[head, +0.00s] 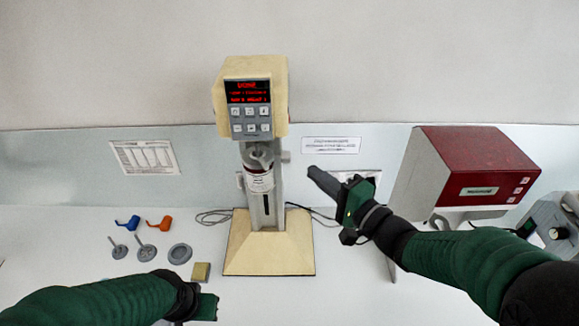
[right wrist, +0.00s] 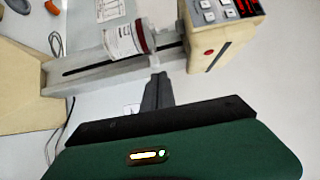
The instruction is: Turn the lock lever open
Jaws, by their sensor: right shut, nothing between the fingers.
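The cream mill (head: 251,100) stands upright with a lit red display and a white-labelled jar (head: 259,180) under its head. A small grey piece, which looks like the lock lever (head: 285,157), sticks out from the right side of the column near the jar's top. My right gripper (head: 316,177) is shut and empty, to the right of the jar and apart from it. In the right wrist view its closed fingers (right wrist: 157,80) point toward the jar (right wrist: 127,38).
A red-fronted machine (head: 477,175) stands to the right, near my right arm. Blue (head: 128,223) and orange (head: 159,224) small parts and several grey discs lie left of the base. A yellowish block (head: 201,272) is near my left gripper. A cable runs behind the mill.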

